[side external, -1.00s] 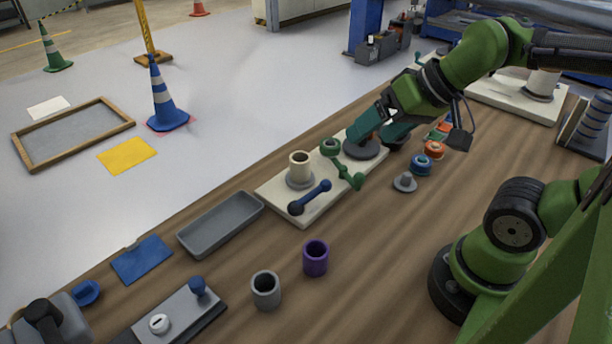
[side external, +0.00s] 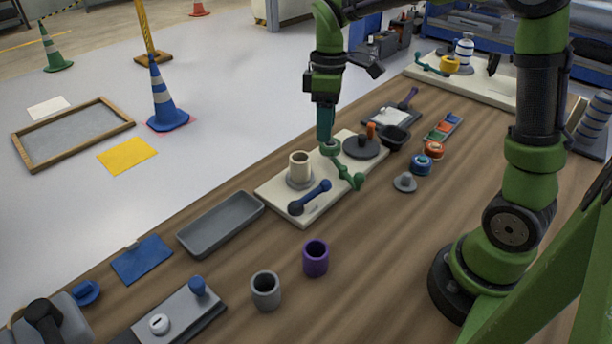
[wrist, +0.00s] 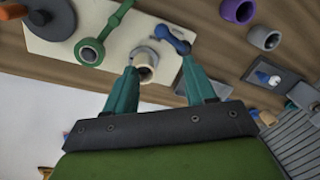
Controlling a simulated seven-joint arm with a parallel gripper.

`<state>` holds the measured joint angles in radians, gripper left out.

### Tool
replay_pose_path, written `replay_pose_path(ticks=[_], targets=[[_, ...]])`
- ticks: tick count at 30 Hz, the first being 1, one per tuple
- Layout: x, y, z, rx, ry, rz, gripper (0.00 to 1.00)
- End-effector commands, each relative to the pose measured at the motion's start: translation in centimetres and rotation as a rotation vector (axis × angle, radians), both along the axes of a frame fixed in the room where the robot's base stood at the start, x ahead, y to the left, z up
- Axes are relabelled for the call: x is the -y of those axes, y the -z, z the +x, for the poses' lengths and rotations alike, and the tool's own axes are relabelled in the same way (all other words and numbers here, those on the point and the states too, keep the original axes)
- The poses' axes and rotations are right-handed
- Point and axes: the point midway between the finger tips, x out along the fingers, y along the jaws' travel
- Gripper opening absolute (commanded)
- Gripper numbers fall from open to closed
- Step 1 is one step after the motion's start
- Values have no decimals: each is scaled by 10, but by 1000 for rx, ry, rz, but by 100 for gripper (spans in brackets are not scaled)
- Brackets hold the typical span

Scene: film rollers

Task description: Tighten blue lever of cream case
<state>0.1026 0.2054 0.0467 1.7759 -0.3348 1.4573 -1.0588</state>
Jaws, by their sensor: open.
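The blue lever (side external: 312,196) lies along the near left end of a cream board (side external: 304,220), next to an upright cream hollow cylinder (side external: 299,166) on a grey collar. My gripper (side external: 325,146) points down over the board, right of the cream cylinder and close to the green ring of a green lever (side external: 346,172). In the wrist view my gripper (wrist: 158,66) is open, and the cream cylinder (wrist: 145,64) shows between its fingertips. The blue lever (wrist: 170,38) shows near the right fingertip. I see no contact with it; finger height is unclear.
A dark disc with an orange handle (side external: 371,131) stands at the board's far end. A grey tray (side external: 220,223) lies left of the board. A purple cup (side external: 315,258) and a grey cup (side external: 266,290) stand in front. The wooden table right of them is clear.

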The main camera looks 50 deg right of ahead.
Motion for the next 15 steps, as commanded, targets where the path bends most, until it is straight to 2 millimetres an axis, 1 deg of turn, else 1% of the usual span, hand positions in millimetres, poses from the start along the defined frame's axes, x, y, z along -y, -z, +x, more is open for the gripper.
replay_pose_path(ticks=[1, 3, 6, 11, 14, 15], targets=[[2, 3, 8, -28, -97, 8, 55], [3, 0, 14, -47, -228, 22, 55], [3, -11, 15, -46, -365, 37, 55], [1, -11, 9, -59, -466, 60, 55], [0, -4, 8, -58, -478, 61, 55], [0, 1, 7, -59, -478, 61, 55]])
